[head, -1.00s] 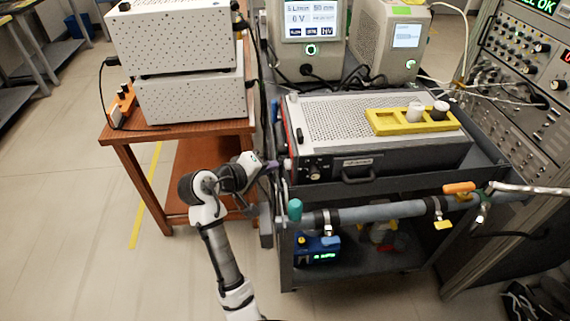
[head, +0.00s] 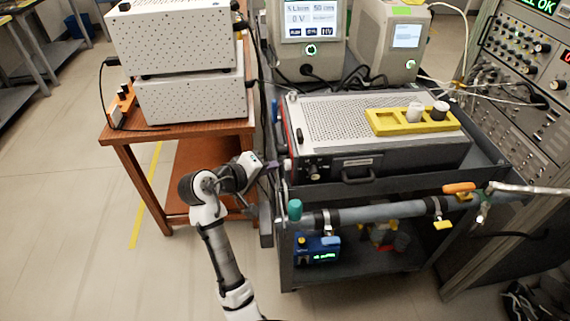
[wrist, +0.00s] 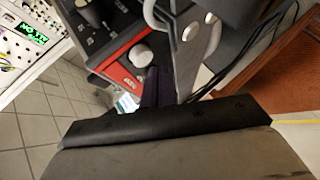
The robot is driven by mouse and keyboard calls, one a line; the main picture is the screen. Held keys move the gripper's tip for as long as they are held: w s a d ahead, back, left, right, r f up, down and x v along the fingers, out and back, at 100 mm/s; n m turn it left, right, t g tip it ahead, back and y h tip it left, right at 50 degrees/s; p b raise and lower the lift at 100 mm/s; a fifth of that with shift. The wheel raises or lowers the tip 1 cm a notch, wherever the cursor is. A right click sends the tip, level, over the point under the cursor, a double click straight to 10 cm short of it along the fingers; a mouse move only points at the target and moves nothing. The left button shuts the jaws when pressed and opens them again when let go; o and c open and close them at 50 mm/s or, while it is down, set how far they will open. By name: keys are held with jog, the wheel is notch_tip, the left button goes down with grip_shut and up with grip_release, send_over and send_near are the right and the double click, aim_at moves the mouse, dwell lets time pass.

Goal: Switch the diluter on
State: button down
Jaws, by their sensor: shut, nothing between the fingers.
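A wide low instrument with a perforated grey top (head: 330,118) and a dark front lies on the cart. It may be the diluter; its label is too small to read. A white round knob (head: 288,165) sticks out at its front left corner. The knob also shows in the wrist view (wrist: 140,55), against a red panel (wrist: 125,72). My gripper (head: 273,165) is shut and empty, just left of the knob. Its dark fingertips (wrist: 155,88) show beside the knob in the wrist view; I cannot tell whether they touch it.
A yellow rack (head: 390,125) with two caps sits on the instrument. A grey pipe (head: 380,212) with a teal end crosses the cart's front. A wooden table (head: 125,140) with stacked white boxes (head: 190,95) stands left. An electronics rack (head: 520,90) stands right. The floor at left is clear.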

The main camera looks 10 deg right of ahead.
jog(key=shift+d+p, duration=0.3)
jog(key=shift+d, duration=0.1)
jog(key=shift+d, duration=0.9)
dwell(0.8)
dwell(0.3)
jog(key=shift+a+p, duration=0.55)
jog(key=shift+a, duration=0.75)
jog(key=a+p, duration=0.1)
jog(key=a, duration=0.4)
dwell(0.5)
